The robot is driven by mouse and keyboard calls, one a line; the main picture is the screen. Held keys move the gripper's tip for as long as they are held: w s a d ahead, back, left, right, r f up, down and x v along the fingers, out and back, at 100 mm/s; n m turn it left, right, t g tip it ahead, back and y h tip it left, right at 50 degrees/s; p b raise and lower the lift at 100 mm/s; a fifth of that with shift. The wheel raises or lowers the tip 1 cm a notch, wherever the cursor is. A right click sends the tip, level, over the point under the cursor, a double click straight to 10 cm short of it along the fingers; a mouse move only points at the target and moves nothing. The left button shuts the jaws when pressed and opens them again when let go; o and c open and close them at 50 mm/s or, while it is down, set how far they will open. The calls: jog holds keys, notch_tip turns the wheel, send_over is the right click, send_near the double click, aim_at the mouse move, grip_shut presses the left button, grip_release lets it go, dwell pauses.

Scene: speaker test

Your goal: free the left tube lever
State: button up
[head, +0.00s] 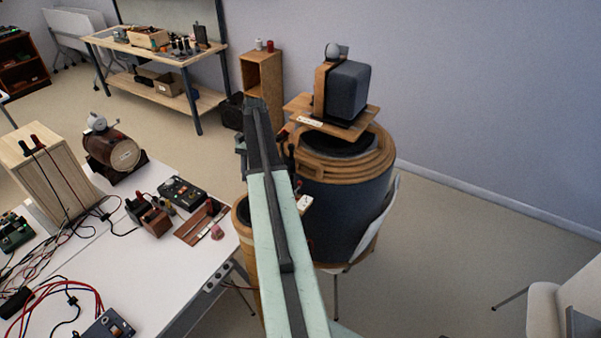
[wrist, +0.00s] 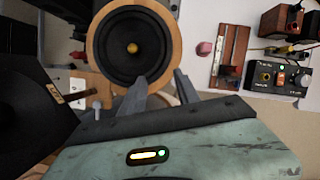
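The left tube is a wood-rimmed cylinder with a black speaker cone; its wooden side (head: 243,212) shows beside my arm in the head view, and its rim (wrist: 98,48) shows in the wrist view. A small white plate (wrist: 77,84) with a grey peg (wrist: 86,98) and a brown stick sits left of my fingers; I cannot tell if this is the lever. My gripper (wrist: 160,86) is open and empty, its two fingers apart at the tube's lower edge. In the head view my arm hides much of the tube.
A larger blue drum (head: 340,215) with wooden rings stands right of my arm, carrying a board and a dark speaker box (head: 347,90). A white table (head: 90,260) with devices and cables is on the left.

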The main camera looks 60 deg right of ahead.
jog(key=s+d+r+m, duration=0.2)
jog(key=s+d, duration=0.2)
jog(key=d, duration=0.3)
jog(key=m+t+p, duration=0.1)
jog(key=m, duration=0.1)
send_over(300, 179)
jog(key=s, duration=0.2)
jog(key=shift+w+d+r+y, duration=0.1)
jog(key=shift+d+r+y, duration=0.2)
jog(key=shift+d+y, duration=0.1)
jog(key=b+x, duration=0.7)
jog(key=x, duration=0.1)
jog(key=shift+w+f, duration=0.1)
jog(key=shift+w, duration=0.05)
